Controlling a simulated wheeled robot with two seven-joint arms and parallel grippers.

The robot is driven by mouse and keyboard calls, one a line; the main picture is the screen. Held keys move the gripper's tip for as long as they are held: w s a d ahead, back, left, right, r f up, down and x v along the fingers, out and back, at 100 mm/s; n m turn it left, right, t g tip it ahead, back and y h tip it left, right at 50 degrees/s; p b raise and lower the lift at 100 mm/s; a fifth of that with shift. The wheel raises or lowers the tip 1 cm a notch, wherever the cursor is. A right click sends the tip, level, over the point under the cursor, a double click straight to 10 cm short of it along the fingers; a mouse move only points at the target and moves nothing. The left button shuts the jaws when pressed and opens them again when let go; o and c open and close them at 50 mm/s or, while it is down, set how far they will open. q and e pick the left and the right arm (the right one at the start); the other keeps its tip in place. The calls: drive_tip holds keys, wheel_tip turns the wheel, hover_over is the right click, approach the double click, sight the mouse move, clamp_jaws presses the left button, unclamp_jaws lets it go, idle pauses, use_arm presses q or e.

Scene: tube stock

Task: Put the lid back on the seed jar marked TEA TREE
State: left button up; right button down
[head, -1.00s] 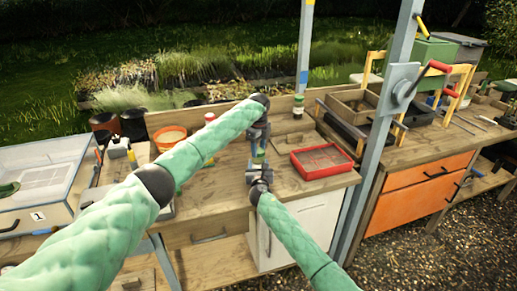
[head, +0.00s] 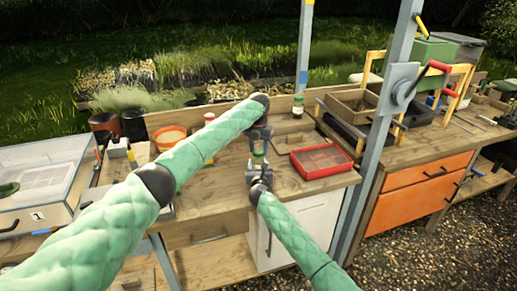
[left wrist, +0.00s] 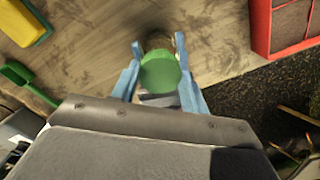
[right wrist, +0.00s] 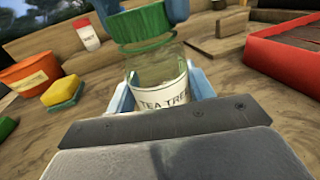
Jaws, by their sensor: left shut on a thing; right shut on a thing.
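The clear glass seed jar (right wrist: 160,72) carries a white label reading TEA TREE in the right wrist view. My right gripper (right wrist: 160,98) is shut around its body and holds it upright or nearly so. My left gripper (left wrist: 157,62) is shut on the lid (left wrist: 161,72) from above. In the head view the left gripper (head: 259,146) and right gripper (head: 259,172) meet at the jar, which is small and partly hidden there.
A red tray (head: 322,172) lies close to the right of the jar. A red-capped jar (right wrist: 87,34), an orange pot (right wrist: 30,74) and a yellow sponge (right wrist: 62,91) stand to the left. Another green-capped jar (head: 298,106) stands at the back.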

use_arm(q)
drive_tip(key=shift+w+a+m, duration=0.1)
drive_tip(key=shift+a+m, duration=0.05)
drive_tip(key=shift+m, duration=0.15)
drive_tip(key=o, duration=0.9)
drive_tip(key=shift+o, duration=0.2)
drive_tip(key=shift+r, duration=0.1)
drive_tip(key=shift+r, duration=2.15)
drive_tip(key=shift+c, duration=0.4)
